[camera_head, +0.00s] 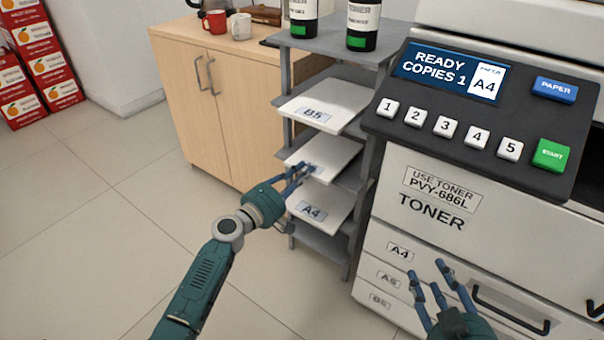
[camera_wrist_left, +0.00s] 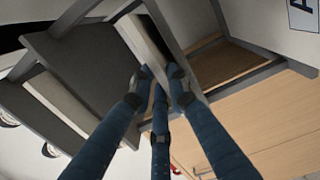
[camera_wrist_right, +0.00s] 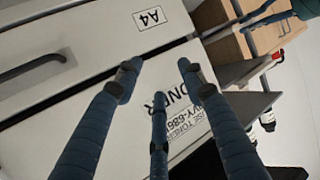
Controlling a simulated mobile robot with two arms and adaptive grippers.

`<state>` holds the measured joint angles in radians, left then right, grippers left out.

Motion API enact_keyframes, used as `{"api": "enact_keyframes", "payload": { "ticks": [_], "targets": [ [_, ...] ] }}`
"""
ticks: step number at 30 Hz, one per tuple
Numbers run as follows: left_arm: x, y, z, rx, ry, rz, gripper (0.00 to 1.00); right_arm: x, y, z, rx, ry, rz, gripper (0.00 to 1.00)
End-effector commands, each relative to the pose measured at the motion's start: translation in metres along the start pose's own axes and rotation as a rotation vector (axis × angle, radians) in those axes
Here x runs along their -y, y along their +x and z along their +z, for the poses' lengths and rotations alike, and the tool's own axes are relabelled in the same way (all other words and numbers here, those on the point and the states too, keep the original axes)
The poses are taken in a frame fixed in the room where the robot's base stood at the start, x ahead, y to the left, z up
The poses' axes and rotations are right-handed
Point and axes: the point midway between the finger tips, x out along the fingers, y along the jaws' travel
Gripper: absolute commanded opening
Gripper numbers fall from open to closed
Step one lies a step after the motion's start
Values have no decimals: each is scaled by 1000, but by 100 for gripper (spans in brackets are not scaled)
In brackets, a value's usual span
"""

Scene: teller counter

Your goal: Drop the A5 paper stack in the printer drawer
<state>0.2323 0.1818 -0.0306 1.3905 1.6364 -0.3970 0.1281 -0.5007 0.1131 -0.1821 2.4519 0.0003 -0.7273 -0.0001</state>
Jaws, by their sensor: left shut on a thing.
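The middle white paper stack (camera_head: 332,152) lies on the grey shelf rack, between the stack marked B5 above and the one marked A4 below. My fingers cover its label, so I cannot read it. My left gripper (camera_head: 300,172) is shut on this stack's front edge; in the left wrist view, its fingers (camera_wrist_left: 160,75) meet a white stack edge (camera_wrist_left: 146,45). The printer drawer marked A5 (camera_head: 388,279) appears closed, below the A4 drawer (camera_head: 400,252). My right gripper (camera_head: 440,280) is open and empty in front of the drawers; its spread fingers show in the right wrist view (camera_wrist_right: 160,80).
The B5 stack (camera_head: 325,105) and A4 stack (camera_head: 318,203) lie close above and below my left gripper. Toner bottles (camera_head: 362,22) stand on the rack top. A wooden cabinet (camera_head: 225,110) is left of the rack. The printer's control panel (camera_head: 470,115) juts out.

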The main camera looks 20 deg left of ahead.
Motion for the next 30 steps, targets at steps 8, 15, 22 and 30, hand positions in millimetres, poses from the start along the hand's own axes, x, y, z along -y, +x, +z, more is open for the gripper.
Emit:
{"api": "enact_keyframes", "payload": {
  "ticks": [8, 15, 22, 30],
  "targets": [
    [-12, 0, 0, 0, 0, 3, 0, -6, -12, 45, 195, 1, 12, 40],
    [-12, 0, 0, 0, 0, 3, 0, -6, -13, 50, 215, 1, 13, 40],
    [-14, -4, 0, 0, 0, 2, 0, -8, -18, 59, 256, 1, 16, 40],
    [-19, -20, 0, 0, 0, 1, 0, -12, -37, 94, 418, 4, 25, 40]
  ]
}}
